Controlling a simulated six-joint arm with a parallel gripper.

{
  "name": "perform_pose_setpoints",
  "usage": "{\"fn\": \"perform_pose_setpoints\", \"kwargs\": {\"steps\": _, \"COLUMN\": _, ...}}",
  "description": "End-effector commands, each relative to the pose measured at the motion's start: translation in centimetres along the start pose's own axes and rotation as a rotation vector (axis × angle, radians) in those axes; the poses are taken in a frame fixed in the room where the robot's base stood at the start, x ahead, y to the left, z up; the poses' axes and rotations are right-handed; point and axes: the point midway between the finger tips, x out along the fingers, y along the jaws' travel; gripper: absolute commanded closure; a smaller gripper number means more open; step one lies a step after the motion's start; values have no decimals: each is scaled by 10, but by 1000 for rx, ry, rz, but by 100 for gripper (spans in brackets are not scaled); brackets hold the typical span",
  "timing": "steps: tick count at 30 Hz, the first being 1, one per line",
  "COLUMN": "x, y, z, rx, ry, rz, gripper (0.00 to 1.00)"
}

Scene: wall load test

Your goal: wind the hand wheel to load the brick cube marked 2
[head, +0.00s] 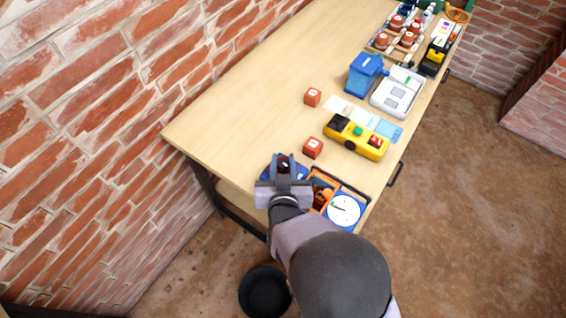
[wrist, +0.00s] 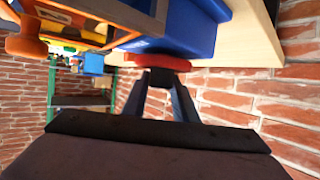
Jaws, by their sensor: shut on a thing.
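The load rig sits at the bench's near end, with a blue body (head: 265,171), an orange-framed bay (head: 323,184) and a white dial (head: 344,209). The dial's needle points left. A red part, seemingly the hand wheel (wrist: 150,62), shows against the blue body in the wrist view. My gripper (head: 283,163) is over the blue end. Its fingertips (wrist: 165,78) are shut at a dark piece on the red part, largely hidden by the fingers. Something reddish is in the bay; I cannot tell whether it is a cube. Two brick cubes (head: 312,148) (head: 312,97) stand on the bench, their marks unclear.
A yellow control box (head: 356,138), pale cards (head: 340,105), a blue bin (head: 364,74) and a white device (head: 398,92) stand along the right side. A rack of red pieces (head: 401,35) is farther back. The bench's left side is clear; a brick wall (head: 130,80) borders it.

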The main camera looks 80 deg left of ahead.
Motion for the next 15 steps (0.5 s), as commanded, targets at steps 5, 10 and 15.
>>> {"fn": "perform_pose_setpoints", "kwargs": {"steps": 5, "x": 0, "y": 0, "z": -1, "rx": 5, "ry": 1, "rz": 5, "gripper": 97}}
{"fn": "perform_pose_setpoints", "kwargs": {"steps": 10, "x": 0, "y": 0, "z": -1, "rx": 4, "ry": 1, "rz": 4, "gripper": 70}}
{"fn": "perform_pose_setpoints", "kwargs": {"steps": 15, "x": 0, "y": 0, "z": -1, "rx": 4, "ry": 0, "rz": 4, "gripper": 55}}
